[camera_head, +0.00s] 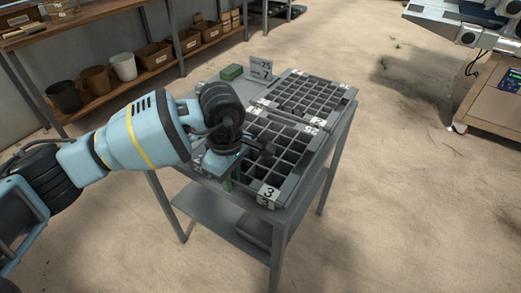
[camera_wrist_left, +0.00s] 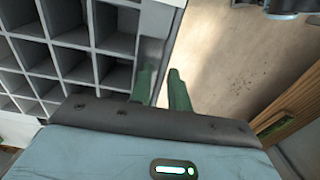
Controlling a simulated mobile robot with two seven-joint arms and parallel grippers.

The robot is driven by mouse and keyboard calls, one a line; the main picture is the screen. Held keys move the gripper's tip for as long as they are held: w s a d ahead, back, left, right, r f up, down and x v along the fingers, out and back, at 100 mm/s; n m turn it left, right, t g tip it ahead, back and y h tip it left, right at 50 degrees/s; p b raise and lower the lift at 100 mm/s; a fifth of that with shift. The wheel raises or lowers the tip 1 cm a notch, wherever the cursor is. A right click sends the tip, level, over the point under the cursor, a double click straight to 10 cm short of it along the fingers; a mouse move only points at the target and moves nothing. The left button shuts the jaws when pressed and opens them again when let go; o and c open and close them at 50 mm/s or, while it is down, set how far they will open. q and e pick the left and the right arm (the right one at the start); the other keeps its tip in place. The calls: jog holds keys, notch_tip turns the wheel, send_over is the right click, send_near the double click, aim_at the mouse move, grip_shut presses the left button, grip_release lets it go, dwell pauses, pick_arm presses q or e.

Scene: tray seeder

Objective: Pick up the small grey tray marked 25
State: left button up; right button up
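Two grey gridded trays stand on a grey metal table. The far tray (camera_head: 341,104) has smaller cells and labels too small to read. My left gripper (camera_head: 231,182) is at the near tray's left front side. In the left wrist view its green fingers (camera_wrist_left: 161,82) are apart, near the tray's outer wall (camera_wrist_left: 155,50); contact is unclear. My right gripper is not in view.
A green box (camera_head: 231,72) lies at the table's back left. The table (camera_head: 322,172) has a lower shelf. A wooden shelf with pots and brown bins (camera_head: 154,55) stands at the back left. A workbench (camera_head: 490,100) is at the right. The floor between is clear.

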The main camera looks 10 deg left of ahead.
pick_arm(q)
jog(key=shift+f, duration=0.55)
jog(key=shift+c, duration=0.5)
grip_shut()
jog(key=shift+r, duration=0.1)
